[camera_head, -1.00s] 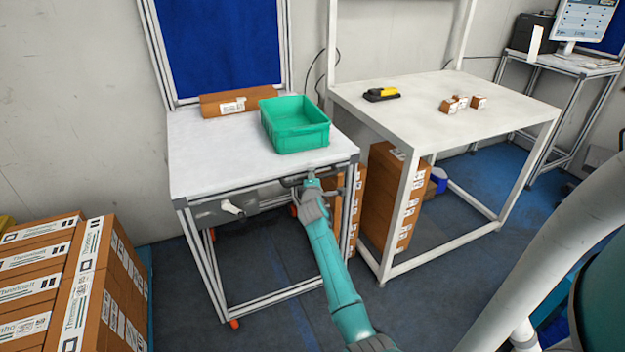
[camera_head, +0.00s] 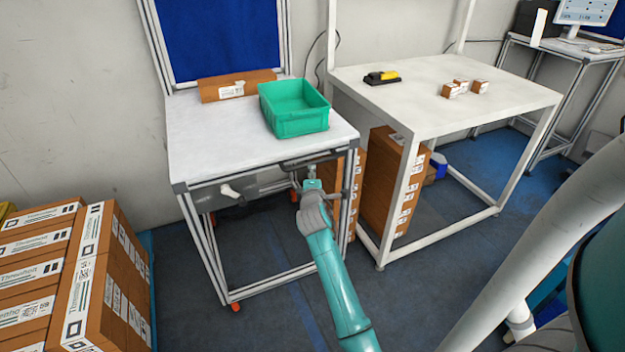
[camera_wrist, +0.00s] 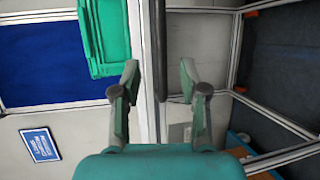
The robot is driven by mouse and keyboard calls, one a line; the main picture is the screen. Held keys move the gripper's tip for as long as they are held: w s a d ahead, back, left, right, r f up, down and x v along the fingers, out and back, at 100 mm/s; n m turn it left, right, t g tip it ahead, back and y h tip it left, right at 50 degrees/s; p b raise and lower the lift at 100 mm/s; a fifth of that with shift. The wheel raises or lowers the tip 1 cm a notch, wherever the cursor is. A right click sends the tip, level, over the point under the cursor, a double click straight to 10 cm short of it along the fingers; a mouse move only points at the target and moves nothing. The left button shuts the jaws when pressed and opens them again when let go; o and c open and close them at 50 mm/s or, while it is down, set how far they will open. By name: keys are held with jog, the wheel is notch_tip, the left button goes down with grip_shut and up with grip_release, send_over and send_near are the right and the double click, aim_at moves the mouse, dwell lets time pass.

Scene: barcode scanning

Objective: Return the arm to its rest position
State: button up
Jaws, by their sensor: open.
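My teal arm (camera_head: 337,285) reaches forward and up from the lower middle of the head view. My gripper (camera_head: 312,172) is at the front of the left table (camera_head: 205,160), near its front right corner and just below the tabletop edge. The table edge shows behind the gap. Its exact distance from the table frame is hard to tell.
A green bin (camera_head: 297,124) and a brown carton (camera_head: 236,88) sit on the left table. The right table (camera_head: 430,97) holds a yellow-black scanner (camera_head: 382,78) and small boxes (camera_head: 463,84). Stacked cartons (camera_head: 110,285) stand at lower left. Floor lies open between.

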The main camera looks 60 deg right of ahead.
jog(key=shift+v, duration=0.75)
jog(key=s+a+f+m+t+y, duration=0.15)
jog(key=s+a+f, duration=0.3)
jog(key=a, duration=0.55)
jog(key=s+a+f+t+y, duration=0.1)
jog(key=s+a+f+y, duration=0.4)
jog(key=a, duration=0.6)
jog(key=s+a+f+m+t+y, duration=0.15)
jog(key=s+a+f, duration=0.35)
jog(key=a, duration=0.5)
jog(key=s+a+r+m+t+y, duration=0.15)
jog(key=s+a+r, duration=0.25)
jog(key=s+a, duration=0.75)
jog(key=s+a+r+m+y, duration=0.1)
jog(key=s+r, duration=0.3)
jog(key=s, duration=0.3)
jog(key=s+a+r+m+y, duration=0.1)
jog(key=s+r+m+y, duration=0.1)
jog(key=s+r, duration=0.2)
jog(key=v, duration=0.3)
jog(key=shift+a+f, duration=0.2)
jog(key=shift+a, duration=0.05)
jog(key=shift+m+y, duration=0.25)
